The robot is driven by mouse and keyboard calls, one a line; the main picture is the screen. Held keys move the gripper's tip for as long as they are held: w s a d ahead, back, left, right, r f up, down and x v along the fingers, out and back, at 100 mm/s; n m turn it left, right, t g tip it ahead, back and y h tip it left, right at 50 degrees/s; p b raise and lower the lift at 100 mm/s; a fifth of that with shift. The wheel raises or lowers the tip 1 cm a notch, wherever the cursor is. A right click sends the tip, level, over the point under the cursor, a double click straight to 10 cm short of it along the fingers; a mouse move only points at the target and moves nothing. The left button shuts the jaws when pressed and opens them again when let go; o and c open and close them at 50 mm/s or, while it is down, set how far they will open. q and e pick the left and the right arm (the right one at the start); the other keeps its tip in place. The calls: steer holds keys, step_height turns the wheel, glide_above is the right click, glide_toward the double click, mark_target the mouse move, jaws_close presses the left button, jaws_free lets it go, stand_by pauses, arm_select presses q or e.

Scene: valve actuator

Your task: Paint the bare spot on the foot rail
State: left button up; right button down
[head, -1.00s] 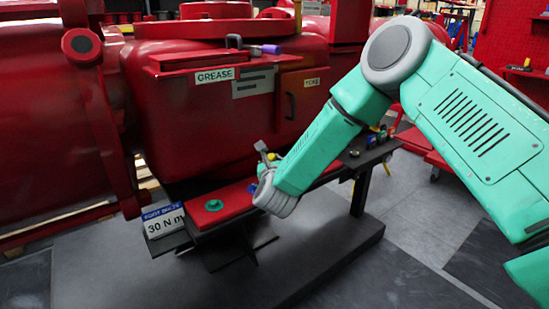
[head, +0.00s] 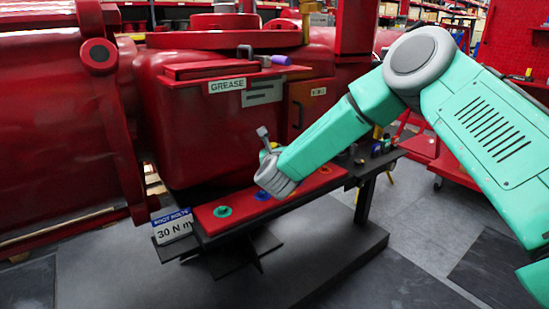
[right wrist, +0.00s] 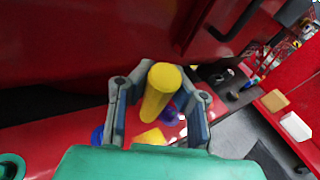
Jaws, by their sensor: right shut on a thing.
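My right gripper (head: 268,147) is above the red rail-like bar (head: 235,207) in the head view. In the right wrist view the right gripper (right wrist: 158,105) is shut on a yellow cylinder (right wrist: 160,88), held between its two grey fingers. The bar bears a green disc (head: 222,211) and a blue disc (head: 262,195); a yellow patch (right wrist: 150,137) and a purple part show below the cylinder in the wrist view. I cannot make out a bare spot for certain. My left gripper is not in view.
A big red tank (head: 215,130) with a "GREASE" label stands behind the bar. A "30 N m" sign (head: 173,225) is at the bar's left end. Small coloured items (head: 375,150) stand on a dark shelf to the right. The grey floor at front right is clear.

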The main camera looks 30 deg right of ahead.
steer(key=shift+d+r, duration=0.3)
steer(key=shift+r, duration=0.55)
steer(key=shift+a, duration=0.15)
